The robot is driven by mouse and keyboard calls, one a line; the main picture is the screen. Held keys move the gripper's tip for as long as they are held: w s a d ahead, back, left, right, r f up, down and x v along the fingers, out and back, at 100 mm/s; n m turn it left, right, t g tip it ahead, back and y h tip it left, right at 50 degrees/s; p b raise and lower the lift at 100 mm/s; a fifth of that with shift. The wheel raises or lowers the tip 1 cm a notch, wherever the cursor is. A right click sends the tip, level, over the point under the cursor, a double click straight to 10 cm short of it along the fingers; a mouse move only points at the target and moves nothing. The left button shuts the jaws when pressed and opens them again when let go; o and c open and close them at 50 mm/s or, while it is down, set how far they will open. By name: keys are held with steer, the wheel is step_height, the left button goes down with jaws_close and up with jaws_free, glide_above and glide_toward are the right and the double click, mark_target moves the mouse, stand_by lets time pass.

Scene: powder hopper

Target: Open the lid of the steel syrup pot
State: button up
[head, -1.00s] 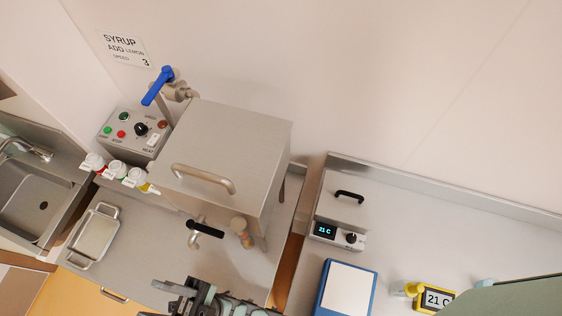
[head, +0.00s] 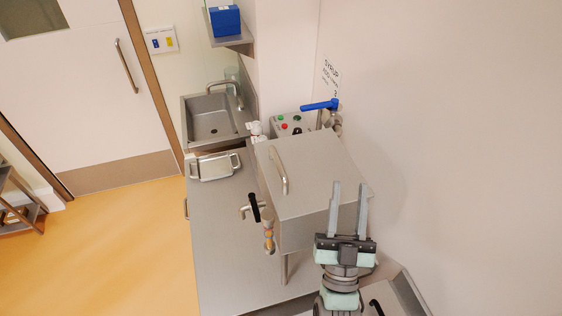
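The steel syrup pot (head: 297,240) is a square box on legs on the steel counter. Its flat lid (head: 318,175) lies shut on top, with a bar handle (head: 279,170) along its left side. My gripper (head: 348,190) is open, its two grey fingers spread apart and empty. The fingers overlap the lid's right part in the picture, on the side away from the handle. I cannot tell how high above the lid they are.
A blue-handled valve (head: 320,105) and a button panel (head: 291,124) are behind the pot. A black-handled tap (head: 254,208) sticks out at its left. A metal tray (head: 215,167) lies on the counter (head: 222,250), near the sink (head: 211,117). The wall is close on the right.

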mark_target(278, 161)
steer(key=w+a+n+g+y, duration=0.1)
steer(key=y, duration=0.1)
steer(key=w+a+n+g+y, duration=0.3)
steer(key=a+y, duration=0.1)
steer(key=shift+w+f+n+g+y, duration=0.25)
steer(key=shift+f+n+g+y, duration=0.05)
steer(key=shift+f+n, duration=0.1)
steer(key=a+f+n+g+y, duration=0.1)
steer(key=a+f+g, duration=0.1)
steer(key=a+f+n+g+y, duration=0.1)
steer(key=a+f+n+g, duration=0.1)
steer(key=a+f, duration=0.1)
steer(key=shift+s+a+f+b, duration=0.15)
steer(key=shift+a+f+b, duration=0.05)
steer(key=shift+a+b, duration=0.1)
steer(key=shift+w+a+f+b, duration=0.2)
steer(key=shift+w+b, duration=0.3)
steer(key=shift+b, duration=0.5)
steer(key=shift+w+b, duration=0.35)
steer(key=shift+b, duration=0.35)
steer(key=x, duration=0.4)
steer(key=p+x, duration=0.1)
steer(key=x, duration=0.4)
steer(key=shift+s+r, duration=0.1)
steer(key=shift+r, duration=0.15)
jaws_close()
